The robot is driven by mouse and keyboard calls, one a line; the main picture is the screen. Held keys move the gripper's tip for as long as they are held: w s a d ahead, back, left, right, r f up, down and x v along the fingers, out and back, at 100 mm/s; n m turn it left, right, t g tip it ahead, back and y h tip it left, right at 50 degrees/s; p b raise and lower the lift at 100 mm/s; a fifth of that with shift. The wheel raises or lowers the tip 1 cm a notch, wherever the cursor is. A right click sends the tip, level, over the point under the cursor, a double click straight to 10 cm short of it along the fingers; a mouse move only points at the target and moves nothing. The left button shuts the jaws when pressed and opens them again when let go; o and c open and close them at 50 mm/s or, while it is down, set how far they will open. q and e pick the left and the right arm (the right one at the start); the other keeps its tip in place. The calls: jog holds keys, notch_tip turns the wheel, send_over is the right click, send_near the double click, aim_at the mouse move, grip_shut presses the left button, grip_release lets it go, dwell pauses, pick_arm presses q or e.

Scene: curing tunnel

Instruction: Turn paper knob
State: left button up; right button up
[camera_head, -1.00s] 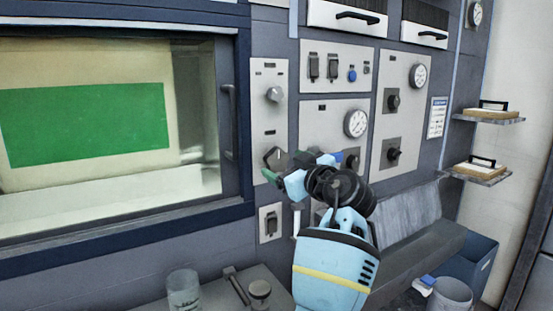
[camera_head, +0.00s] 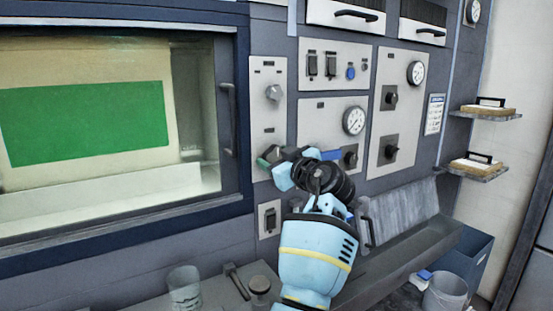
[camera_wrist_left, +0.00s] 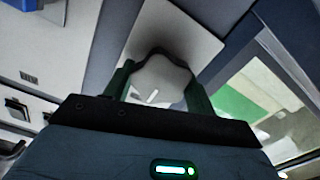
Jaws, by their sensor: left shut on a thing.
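My left gripper (camera_head: 268,158) reaches the lower part of the narrow grey panel (camera_head: 266,122) beside the oven window. In the left wrist view, its two green fingers (camera_wrist_left: 159,88) stand on either side of a light grey lobed knob (camera_wrist_left: 160,78) with a white pointer mark, taken as the paper knob, and are shut on it. In the head view the gripper and wrist mostly hide this knob. An upper knob (camera_head: 273,93) on the same panel is free. The labels are too small to read. My right gripper is not in view.
The window (camera_head: 205,125) and its vertical handle (camera_head: 229,120) are close on the left. A gauge panel (camera_head: 312,113) with a dial (camera_head: 353,120) is just right of the gripper. A switch (camera_head: 270,219) sits below. A glass jar (camera_head: 184,290) stands on the bench.

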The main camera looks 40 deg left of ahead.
pick_arm(q)
jog(key=shift+m, duration=0.3)
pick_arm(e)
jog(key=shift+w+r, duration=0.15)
pick_arm(q)
jog(key=m+p, duration=0.2)
jog(key=m, duration=0.2)
jog(key=shift+r, duration=0.15)
jog(key=m+p, duration=0.2)
jog(key=m, duration=0.2)
jog(key=m+p, duration=0.1)
jog(key=m, duration=0.2)
jog(key=shift+w+f+m+p, duration=0.15)
jog(key=shift+m+p, duration=0.3)
jog(key=shift+m, duration=0.65)
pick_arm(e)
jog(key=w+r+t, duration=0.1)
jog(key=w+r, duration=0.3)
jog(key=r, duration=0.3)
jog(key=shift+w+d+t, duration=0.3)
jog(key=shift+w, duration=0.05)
pick_arm(q)
jog(key=shift+f, duration=0.1)
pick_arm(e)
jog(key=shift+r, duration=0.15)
pick_arm(q)
jog(key=o, duration=1)
